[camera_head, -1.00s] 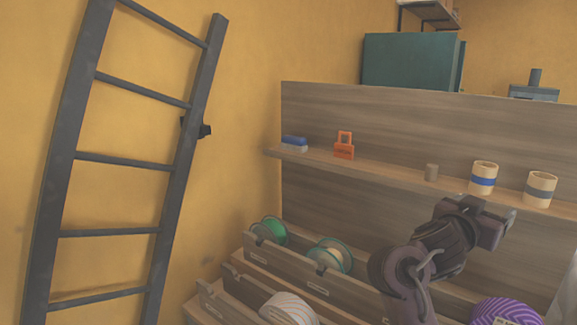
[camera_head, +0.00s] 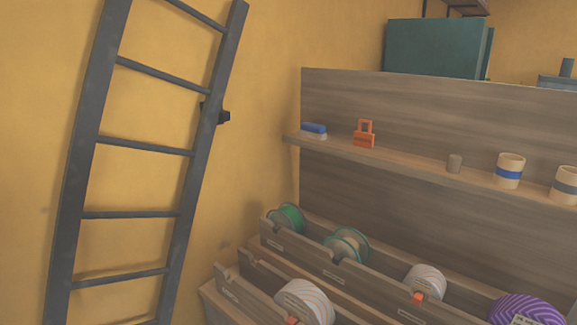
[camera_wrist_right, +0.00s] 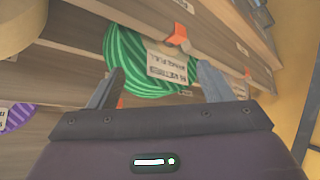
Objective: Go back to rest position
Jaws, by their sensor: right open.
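My right gripper (camera_wrist_right: 158,85) shows in the right wrist view with its two fingers spread and nothing between them. A green striped spool (camera_wrist_right: 130,60) with a white label is beyond the fingertips; I cannot tell the exact gap. My right gripper is out of the head view now. My left gripper is in neither current view.
A wooden rack holds several spools, among them a green one (camera_head: 287,217) and a purple one (camera_head: 527,309). The shelf (camera_head: 400,166) above bears an orange lock-like item (camera_head: 364,135) and cups (camera_head: 509,170). A dark ladder (camera_head: 85,150) leans at the left wall.

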